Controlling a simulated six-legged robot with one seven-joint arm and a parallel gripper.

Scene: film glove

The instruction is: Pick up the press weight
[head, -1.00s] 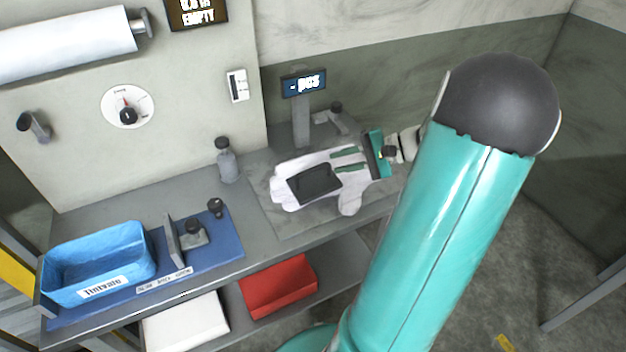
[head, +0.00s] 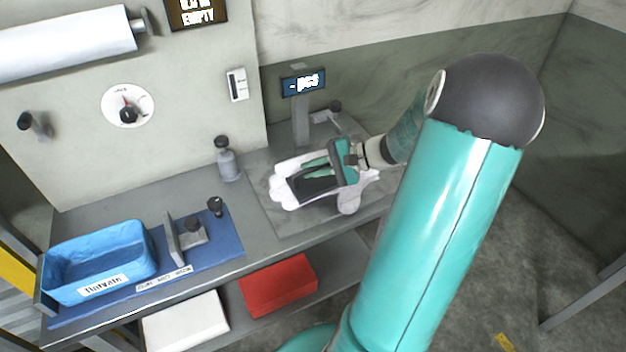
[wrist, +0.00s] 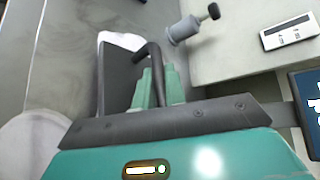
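A dark flat slab with a bent black handle, which I take to be the press weight (head: 313,186), lies on a white glove-shaped piece (head: 289,198) on the bench. The slab (wrist: 116,72) and its handle (wrist: 150,56) also show in the wrist view. My gripper (head: 305,168) is low over the slab, pointing left. In the wrist view its two green fingers (wrist: 158,80) stand on either side of the handle. I cannot tell whether they touch it. The slab's near part is hidden behind the gripper in the wrist view.
A grey bottle (head: 228,163) stands behind and left of the glove. A display on a post (head: 302,84) stands behind it. A blue bin (head: 100,262) and a blue mat (head: 222,252) with knobbed pieces are at left. A red bin (head: 279,287) is on the lower shelf.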

